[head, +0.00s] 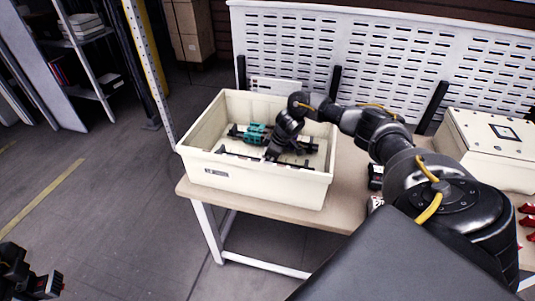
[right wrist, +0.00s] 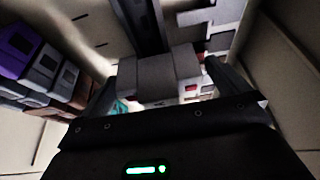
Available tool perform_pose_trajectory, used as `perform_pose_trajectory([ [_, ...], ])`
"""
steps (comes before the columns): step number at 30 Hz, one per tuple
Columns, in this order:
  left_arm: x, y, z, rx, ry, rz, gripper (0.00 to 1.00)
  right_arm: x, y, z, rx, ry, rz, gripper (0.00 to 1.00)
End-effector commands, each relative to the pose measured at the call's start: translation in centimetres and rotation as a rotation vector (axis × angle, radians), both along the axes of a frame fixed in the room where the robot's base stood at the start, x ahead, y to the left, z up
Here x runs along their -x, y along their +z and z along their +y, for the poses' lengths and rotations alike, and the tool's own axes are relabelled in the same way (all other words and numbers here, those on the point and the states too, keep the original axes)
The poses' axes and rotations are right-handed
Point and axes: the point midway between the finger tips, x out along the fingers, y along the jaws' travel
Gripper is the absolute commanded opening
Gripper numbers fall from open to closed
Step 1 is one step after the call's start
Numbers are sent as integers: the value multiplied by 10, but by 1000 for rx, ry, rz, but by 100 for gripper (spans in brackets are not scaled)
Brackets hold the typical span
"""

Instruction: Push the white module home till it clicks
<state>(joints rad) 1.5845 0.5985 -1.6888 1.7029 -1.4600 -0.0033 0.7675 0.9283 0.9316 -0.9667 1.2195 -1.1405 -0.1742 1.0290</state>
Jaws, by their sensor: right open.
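A cream bin (head: 255,185) stands on the table, with dark rails and a teal part (head: 255,132) inside. My right arm reaches into it, and my right gripper (head: 278,150) is low among the rails. In the right wrist view my right gripper (right wrist: 162,88) is open, with one finger on each side of a pale grey-white module (right wrist: 158,78). The module seems to sit by a dark rail (right wrist: 148,25); I cannot tell whether it is fully seated or whether the fingers touch it. My left gripper (head: 35,282) is at the lower left, away from the bin; its jaws are unclear.
In the right wrist view, a row of purple, grey and brown modules (right wrist: 40,65) lies at left, and other grey blocks are at upper right. A cream box (head: 490,150) and red parts (head: 528,222) are on the table's right. A perforated panel (head: 400,60) stands behind.

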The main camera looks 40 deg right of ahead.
Motion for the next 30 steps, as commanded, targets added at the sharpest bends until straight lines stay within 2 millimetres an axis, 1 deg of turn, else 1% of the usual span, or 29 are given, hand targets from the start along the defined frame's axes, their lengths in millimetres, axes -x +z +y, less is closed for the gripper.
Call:
perform_pose_trajectory([
  [2,0,0,0,0,0,-1,0,1,4,-1,0,-1,-1,100],
  [5,0,-1,0,0,0,-1,0,4,14,-4,0,-1,-4,100],
  [15,0,-7,0,0,1,-1,0,25,78,-19,2,2,-4,100],
  [18,0,-9,0,0,1,-1,0,30,93,-22,0,1,-3,100],
  [21,0,-10,0,0,1,-1,0,33,103,-24,-1,2,-2,100],
  [24,0,-10,0,0,1,-1,0,36,108,-25,0,1,0,100],
  [30,0,-10,0,0,1,0,0,37,111,-26,0,1,0,100],
])
